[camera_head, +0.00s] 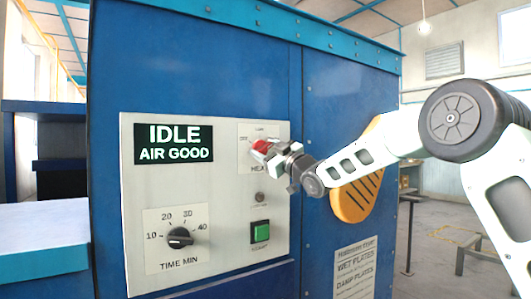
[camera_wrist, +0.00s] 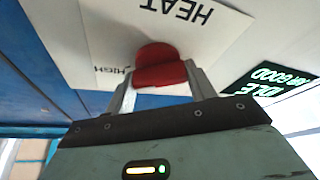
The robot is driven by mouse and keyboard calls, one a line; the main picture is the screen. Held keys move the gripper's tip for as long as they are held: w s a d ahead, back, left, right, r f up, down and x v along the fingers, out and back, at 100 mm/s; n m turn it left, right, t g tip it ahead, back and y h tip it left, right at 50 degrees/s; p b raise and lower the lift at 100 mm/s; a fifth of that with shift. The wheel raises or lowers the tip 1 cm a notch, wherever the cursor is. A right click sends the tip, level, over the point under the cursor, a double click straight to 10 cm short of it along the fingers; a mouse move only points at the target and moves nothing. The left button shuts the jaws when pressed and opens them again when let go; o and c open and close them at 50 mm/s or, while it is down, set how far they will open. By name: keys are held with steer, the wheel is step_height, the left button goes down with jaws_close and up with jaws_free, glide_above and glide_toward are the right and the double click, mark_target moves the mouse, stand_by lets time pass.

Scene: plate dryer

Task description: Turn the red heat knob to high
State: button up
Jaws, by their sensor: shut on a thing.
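The red heat knob (camera_head: 261,148) is on the upper right of the white control panel, under small lettering. In the wrist view the red knob (camera_wrist: 160,66) sits between my two fingers, with the HEAT label above it and the word HIGH to its left. My gripper (camera_head: 272,155) comes in from the right and is shut on the knob; in the wrist view my gripper (camera_wrist: 162,85) has a finger on each side of it. The gripper hides part of the knob and its plate in the head view. Which setting the knob points to cannot be told.
The display (camera_head: 174,144) reads IDLE, AIR GOOD. A black time knob (camera_head: 179,238) and a green button (camera_head: 260,231) lie lower on the panel. A yellow slotted part (camera_head: 357,198) stands out from the blue cabinet (camera_head: 325,90), behind my arm.

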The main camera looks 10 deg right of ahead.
stand_by(0.3)
steer(key=o, duration=1)
steer(key=b+v, duration=0.3)
steer(key=v, duration=1.4)
steer(key=shift+s+d+f, duration=0.1)
steer(key=shift+s+d, duration=0.05)
steer(key=shift+d, duration=0.05)
